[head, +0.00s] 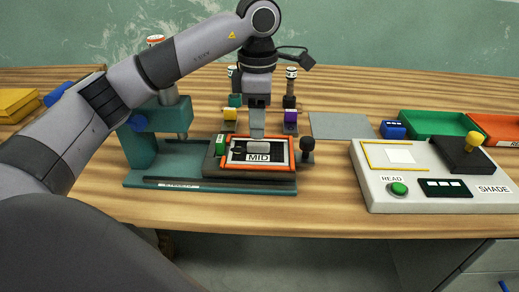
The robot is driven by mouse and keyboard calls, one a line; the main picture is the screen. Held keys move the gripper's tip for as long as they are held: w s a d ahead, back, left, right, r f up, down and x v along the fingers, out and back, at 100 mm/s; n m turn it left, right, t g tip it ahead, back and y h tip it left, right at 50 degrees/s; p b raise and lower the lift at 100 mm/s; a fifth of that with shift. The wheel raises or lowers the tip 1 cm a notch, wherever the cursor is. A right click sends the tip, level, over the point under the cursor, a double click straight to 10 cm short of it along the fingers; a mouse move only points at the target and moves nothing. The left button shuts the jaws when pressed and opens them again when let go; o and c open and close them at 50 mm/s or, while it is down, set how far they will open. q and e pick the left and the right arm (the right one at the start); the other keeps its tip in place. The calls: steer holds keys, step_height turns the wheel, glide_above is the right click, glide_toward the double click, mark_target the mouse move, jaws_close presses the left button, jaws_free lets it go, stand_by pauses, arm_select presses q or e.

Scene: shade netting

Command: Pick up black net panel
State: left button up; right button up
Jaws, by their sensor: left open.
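An orange frame (292,158) with a dark inside and a white MID label (258,157) lies on the teal press-like fixture (135,178). The dark inside may be the black net panel, but the net itself is too small to make out. My left gripper (257,136) points down over the far part of this frame. It is open, and its fingers look like one pale strip from here. I cannot tell whether the fingertips touch the frame. The gripper hides part of the frame's far side. My right gripper is not in view.
A white SHADE reader (378,190) with a green READ button stands right. Behind it are a green tray (432,122), an orange tray (500,128) and a blue block (393,129). A grey plate (340,125) lies mid-table. Small posts stand behind my gripper. Yellow blocks (18,100) sit far left.

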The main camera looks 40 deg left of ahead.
mark_target(258, 143)
arm_select(q)
step_height(258, 143, down, 5)
steer(key=shift+w+f, duration=0.1)
jaws_close()
stand_by(0.4)
